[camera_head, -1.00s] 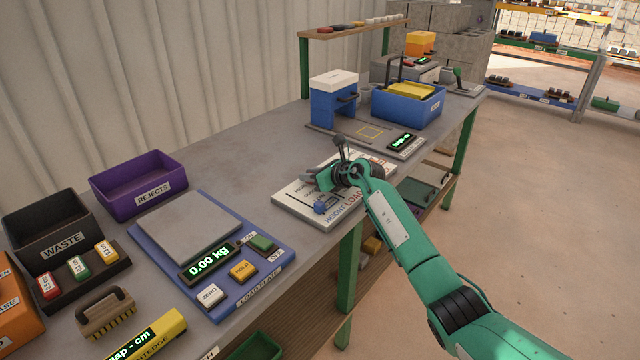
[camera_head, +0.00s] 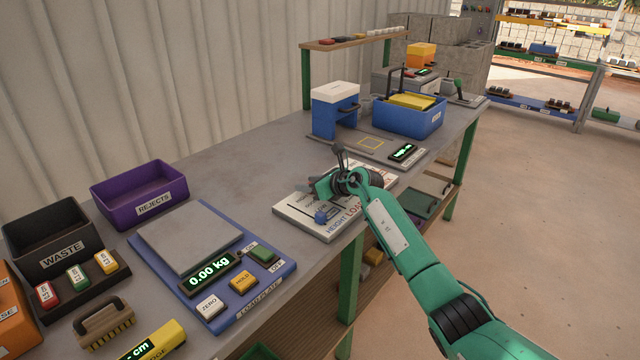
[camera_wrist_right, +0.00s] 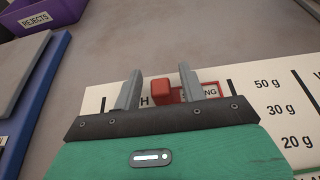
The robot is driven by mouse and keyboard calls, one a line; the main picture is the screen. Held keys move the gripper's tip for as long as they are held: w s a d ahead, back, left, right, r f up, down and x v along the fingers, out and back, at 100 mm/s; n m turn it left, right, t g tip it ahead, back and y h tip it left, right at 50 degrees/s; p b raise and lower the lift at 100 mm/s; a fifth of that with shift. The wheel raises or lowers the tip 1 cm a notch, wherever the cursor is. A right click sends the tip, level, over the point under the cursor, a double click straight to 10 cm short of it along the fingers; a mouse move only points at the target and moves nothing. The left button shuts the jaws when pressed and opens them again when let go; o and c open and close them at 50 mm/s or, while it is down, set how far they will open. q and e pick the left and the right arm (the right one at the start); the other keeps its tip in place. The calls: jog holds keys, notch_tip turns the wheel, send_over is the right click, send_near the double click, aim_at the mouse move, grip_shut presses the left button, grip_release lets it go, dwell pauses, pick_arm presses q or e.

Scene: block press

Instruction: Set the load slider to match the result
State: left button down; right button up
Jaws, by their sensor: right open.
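The white slider board (camera_head: 296,208) lies on the bench with "HEIGHT" and "LOAD" printed along its front edge. A blue slider knob (camera_head: 321,217) shows near the "HEIGHT" end. My right gripper (camera_head: 321,186) is over the board, and its arm hides much of the "LOAD" side. In the right wrist view, my gripper (camera_wrist_right: 160,88) is open, with a red knob (camera_wrist_right: 161,91) between its two fingers, apart from both. Gram marks, including 50 g, 30 g and 20 g, show to the right. The load plate's display (camera_head: 209,273) reads 0.00 kg.
A purple rejects bin (camera_head: 140,194), black waste bin (camera_head: 52,246) and brush (camera_head: 104,322) are at the left. A blue crate (camera_head: 410,120) and blue-and-white press (camera_head: 335,106) stand farther back. The bench between the load plate and press is mostly clear.

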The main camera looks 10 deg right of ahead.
notch_tip(320, 180, up, 4)
jog(key=r, duration=0.1)
send_over(342, 207)
jog(key=shift+f, duration=0.25)
pick_arm(q)
jog(key=shift+w+d+r, duration=0.1)
jog(key=shift+w+r, duration=0.25)
jog(key=shift+r, duration=0.35)
pick_arm(e)
jog(key=shift+s+d+r, duration=0.3)
jog(key=shift+s+d, duration=0.05)
jog(key=shift+s, duration=0.2)
pick_arm(q)
jog(key=shift+s+f, duration=0.1)
